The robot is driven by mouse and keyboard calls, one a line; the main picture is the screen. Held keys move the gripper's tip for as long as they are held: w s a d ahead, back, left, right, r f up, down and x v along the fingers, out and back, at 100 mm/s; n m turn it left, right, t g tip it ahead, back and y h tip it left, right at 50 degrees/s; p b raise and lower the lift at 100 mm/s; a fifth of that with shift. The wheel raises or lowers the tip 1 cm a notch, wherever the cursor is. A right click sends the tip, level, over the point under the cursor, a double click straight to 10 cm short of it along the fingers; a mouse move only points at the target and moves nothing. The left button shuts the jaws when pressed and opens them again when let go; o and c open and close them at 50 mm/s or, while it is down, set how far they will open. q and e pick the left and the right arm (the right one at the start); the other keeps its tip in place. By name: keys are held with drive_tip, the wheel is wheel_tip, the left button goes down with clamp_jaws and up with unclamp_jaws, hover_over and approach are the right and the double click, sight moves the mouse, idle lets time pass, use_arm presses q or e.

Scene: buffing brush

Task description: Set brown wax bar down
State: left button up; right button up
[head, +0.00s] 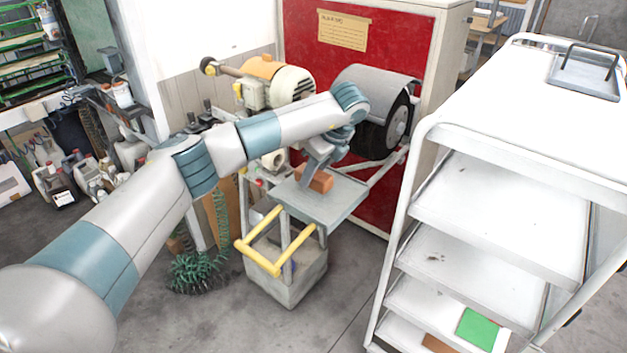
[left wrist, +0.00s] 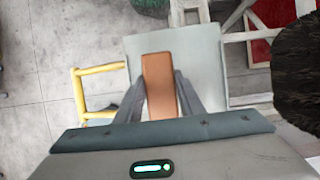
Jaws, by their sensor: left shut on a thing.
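The brown wax bar (head: 320,181) is at the small grey platform (head: 340,205) in front of the buffing machine. In the left wrist view the bar (left wrist: 159,80) lies lengthwise between the two fingers of my left gripper (left wrist: 160,95), which is shut on it. The platform (left wrist: 205,60) shows beneath and around the bar. I cannot tell whether the bar touches the platform or is just above it. My left gripper (head: 318,165) reaches down from above in the head view. My right gripper is not in view.
The buffing brush wheel (head: 385,130) under its grey guard is right behind the platform. A yellow handle (head: 262,262) sticks out in front. A white shelved cart (head: 500,215) stands at the right. A motor (head: 275,80) is behind my arm.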

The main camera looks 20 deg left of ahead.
sight(314, 185)
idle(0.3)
use_arm(q)
drive_tip(key=shift+f+p, duration=0.2)
drive_tip(key=shift+p, duration=0.1)
wheel_tip(314, 185, down, 3)
drive_tip(key=shift+r+p, duration=0.2)
drive_tip(key=shift+p, duration=0.85)
drive_tip(key=shift+f, duration=0.5)
